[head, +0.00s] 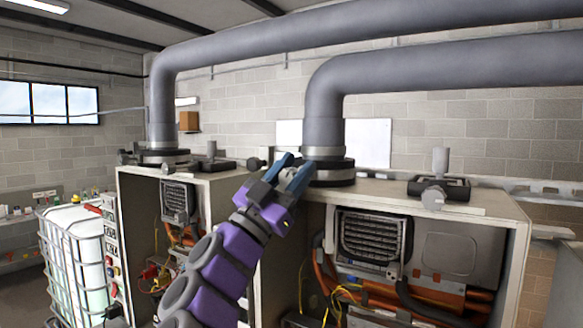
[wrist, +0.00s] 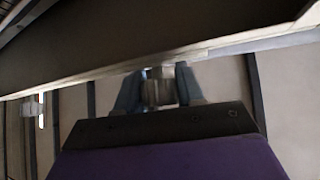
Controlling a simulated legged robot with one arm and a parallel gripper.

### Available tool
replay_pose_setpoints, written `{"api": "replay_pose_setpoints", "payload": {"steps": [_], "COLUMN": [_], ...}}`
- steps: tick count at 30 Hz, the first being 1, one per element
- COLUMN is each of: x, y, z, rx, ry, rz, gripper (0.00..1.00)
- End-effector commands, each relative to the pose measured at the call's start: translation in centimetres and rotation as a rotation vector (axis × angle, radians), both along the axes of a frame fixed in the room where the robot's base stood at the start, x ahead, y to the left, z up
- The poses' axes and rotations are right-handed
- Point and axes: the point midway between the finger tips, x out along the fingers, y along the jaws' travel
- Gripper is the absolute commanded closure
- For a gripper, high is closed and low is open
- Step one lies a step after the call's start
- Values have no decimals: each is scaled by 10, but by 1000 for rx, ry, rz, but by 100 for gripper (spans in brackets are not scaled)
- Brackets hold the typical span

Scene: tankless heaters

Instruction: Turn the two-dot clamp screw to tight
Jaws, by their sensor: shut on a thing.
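My gripper (head: 292,172) is raised to the clamp collar (head: 330,168) at the foot of the nearer grey pipe, at its left side. Its two blue fingers are shut on a light grey screw knob (head: 299,181). The wrist view shows the same knob (wrist: 158,88) between my fingers (wrist: 157,90), under a dark overhanging edge (wrist: 150,35). The knob is mostly covered by the fingers. No dot marks can be made out, so I cannot tell from marks which screw it is, nor how far it is turned.
The nearer heater cabinet (head: 410,205) stands open-fronted under the collar, with a second knob (head: 433,199) on its top right. A similar cabinet (head: 150,200) and pipe (head: 163,105) stand to the left. A caged white tank (head: 72,250) is at far left.

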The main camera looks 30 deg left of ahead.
Motion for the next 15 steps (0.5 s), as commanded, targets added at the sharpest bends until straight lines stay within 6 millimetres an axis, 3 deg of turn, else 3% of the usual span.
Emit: {"api": "replay_pose_setpoints", "payload": {"steps": [15], "x": [1], "y": [-1], "z": [-3], "rx": [146], "ry": [-9], "rz": [0], "gripper": [93]}}
